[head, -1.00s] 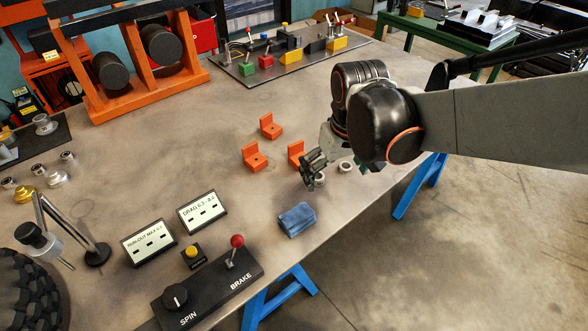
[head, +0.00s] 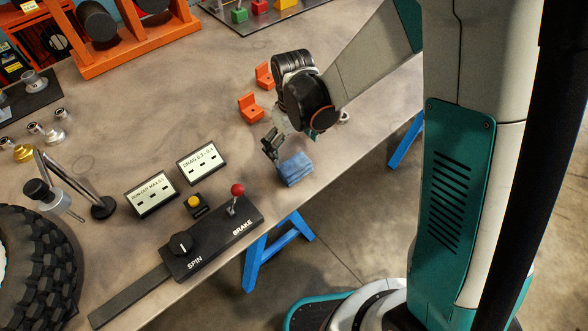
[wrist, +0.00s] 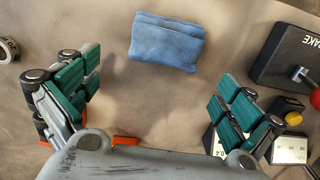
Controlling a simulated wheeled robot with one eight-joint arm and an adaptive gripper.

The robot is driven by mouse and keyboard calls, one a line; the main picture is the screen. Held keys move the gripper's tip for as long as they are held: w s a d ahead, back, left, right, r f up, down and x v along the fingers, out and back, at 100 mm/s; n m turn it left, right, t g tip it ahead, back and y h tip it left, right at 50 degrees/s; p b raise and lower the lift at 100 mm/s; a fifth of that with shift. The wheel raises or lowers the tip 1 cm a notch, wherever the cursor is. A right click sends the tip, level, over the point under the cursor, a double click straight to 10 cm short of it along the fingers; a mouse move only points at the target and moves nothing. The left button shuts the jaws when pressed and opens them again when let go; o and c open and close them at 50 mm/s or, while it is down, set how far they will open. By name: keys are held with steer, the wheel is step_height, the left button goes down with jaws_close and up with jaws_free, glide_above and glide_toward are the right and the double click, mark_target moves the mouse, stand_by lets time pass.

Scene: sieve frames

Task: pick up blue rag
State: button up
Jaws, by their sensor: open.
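The blue rag (head: 296,169) lies folded on the workbench (head: 140,110) near its front edge. In the wrist view the rag (wrist: 166,42) is at the top middle, beyond the fingertips and roughly centred between them. My gripper (head: 272,147) is just to the upper left of the rag in the head view. In the wrist view my gripper (wrist: 155,95) has its green-padded fingers spread wide, with only bare bench between them. The rag is not held.
The black spin and brake box (head: 212,238) with a red-knobbed lever (head: 236,190) stands left of the rag. Two sign plates (head: 200,163) and a yellow button (head: 194,201) are nearby. Orange brackets (head: 250,108) stand behind my gripper. A metal ring (wrist: 8,49) lies at the wrist view's left.

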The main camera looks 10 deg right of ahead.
mark_target(291, 161)
steer(key=f+b, duration=0.1)
steer(key=f, duration=0.1)
steer(key=f+b, duration=0.1)
steer(key=f, duration=0.2)
steer(key=f+b, duration=0.1)
steer(key=f, duration=0.1)
steer(key=shift+s+a+f, duration=0.15)
steer(key=shift+s+f, duration=0.05)
steer(key=shift+s, duration=0.05)
steer(key=shift+r, duration=0.1)
steer(key=c, duration=1.1)
